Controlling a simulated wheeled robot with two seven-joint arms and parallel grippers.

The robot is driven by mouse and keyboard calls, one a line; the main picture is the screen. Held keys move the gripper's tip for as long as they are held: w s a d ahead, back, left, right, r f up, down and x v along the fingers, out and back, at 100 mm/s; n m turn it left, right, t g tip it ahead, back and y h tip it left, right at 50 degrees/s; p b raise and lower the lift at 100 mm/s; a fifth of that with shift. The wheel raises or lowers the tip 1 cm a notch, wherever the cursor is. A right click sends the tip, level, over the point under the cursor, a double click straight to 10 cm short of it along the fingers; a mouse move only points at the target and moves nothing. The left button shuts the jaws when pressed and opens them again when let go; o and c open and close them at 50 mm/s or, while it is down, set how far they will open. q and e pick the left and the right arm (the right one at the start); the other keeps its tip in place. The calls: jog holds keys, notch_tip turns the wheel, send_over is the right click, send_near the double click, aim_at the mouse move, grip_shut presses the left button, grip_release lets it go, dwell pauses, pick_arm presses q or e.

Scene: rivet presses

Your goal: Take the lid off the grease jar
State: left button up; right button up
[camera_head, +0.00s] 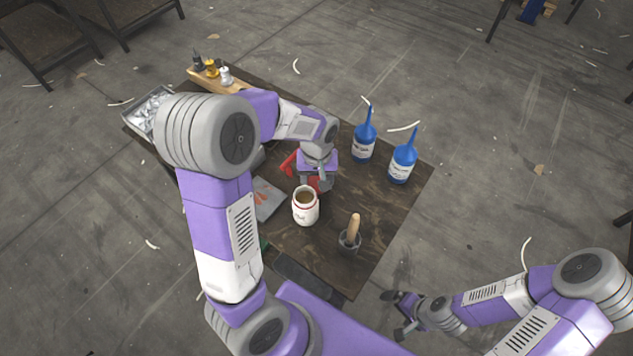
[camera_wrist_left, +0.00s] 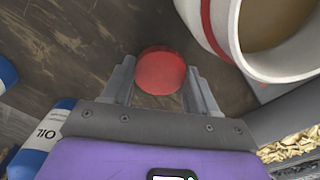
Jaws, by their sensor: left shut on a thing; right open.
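The grease jar (camera_head: 306,212) is white with a red band and stands upright on the dark table, its mouth open and brownish inside. Its rim and open mouth also fill the upper right of the left wrist view (camera_wrist_left: 222,25). My left gripper (camera_wrist_left: 160,82) is shut on the round red lid (camera_wrist_left: 160,72), held between its two fingers, apart from the jar. In the head view the left gripper (camera_head: 318,184) is just behind the jar, and the lid is mostly hidden there. My right gripper (camera_head: 397,314) is open and empty, off the table's front right edge.
Two blue oil bottles (camera_head: 364,142) (camera_head: 403,164) stand right of the left gripper. A grey cup (camera_head: 349,243) holding a wooden handle stands front right of the jar. A metal tray (camera_head: 140,119) and a wooden rack (camera_head: 238,86) with small bottles sit at the far left.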

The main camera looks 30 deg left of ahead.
pick_arm(q)
jog(key=shift+f, duration=0.35)
jog(key=shift+f, duration=0.15)
jog(key=o, duration=1.2)
jog(key=shift+c, duration=0.2)
notch_tip(320, 180, up, 12)
jog(key=p, duration=0.4)
